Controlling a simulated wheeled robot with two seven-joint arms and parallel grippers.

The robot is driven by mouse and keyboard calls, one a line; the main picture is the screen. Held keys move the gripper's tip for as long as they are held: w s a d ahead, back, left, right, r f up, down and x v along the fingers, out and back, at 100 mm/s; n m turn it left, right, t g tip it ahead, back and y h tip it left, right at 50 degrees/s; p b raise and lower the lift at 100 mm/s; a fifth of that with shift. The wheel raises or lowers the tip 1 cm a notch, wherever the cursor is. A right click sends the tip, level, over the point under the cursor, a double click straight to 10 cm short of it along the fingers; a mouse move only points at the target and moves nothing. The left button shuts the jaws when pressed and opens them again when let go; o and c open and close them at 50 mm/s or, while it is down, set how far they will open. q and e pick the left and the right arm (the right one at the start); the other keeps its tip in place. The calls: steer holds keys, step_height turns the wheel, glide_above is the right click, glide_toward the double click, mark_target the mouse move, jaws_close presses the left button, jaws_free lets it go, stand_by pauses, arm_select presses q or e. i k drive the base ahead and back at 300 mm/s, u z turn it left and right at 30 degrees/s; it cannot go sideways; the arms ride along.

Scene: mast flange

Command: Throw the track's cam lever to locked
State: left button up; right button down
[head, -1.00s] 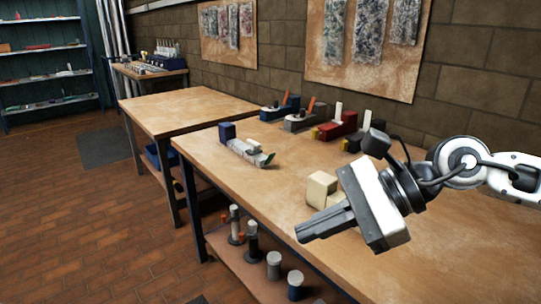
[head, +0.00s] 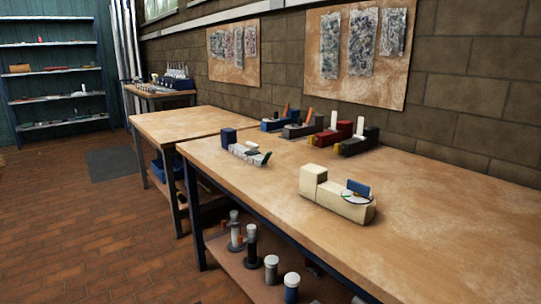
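Several block-shaped fixtures with levers stand on the near workbench; I cannot tell which is the track. A cream fixture (head: 335,200) at the front has a raised end block on its left and a blue lever (head: 358,187) over a round dial on its right. At the back are a blue fixture (head: 271,125) and a grey one (head: 296,131) with orange upright levers, and red (head: 327,138) and black (head: 352,146) ones with white upright levers. Neither gripper is in view.
The near workbench (head: 440,230) is clear at the right and front. A second bench (head: 190,121) behind it is bare. Bottle-like posts (head: 271,270) stand on the shelf below. A brick wall with hanging boards (head: 340,60) closes the back.

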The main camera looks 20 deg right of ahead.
mark_target(266, 158)
steer(key=u, duration=1)
steer(key=i, duration=1.35)
steer(key=z, duration=0.35)
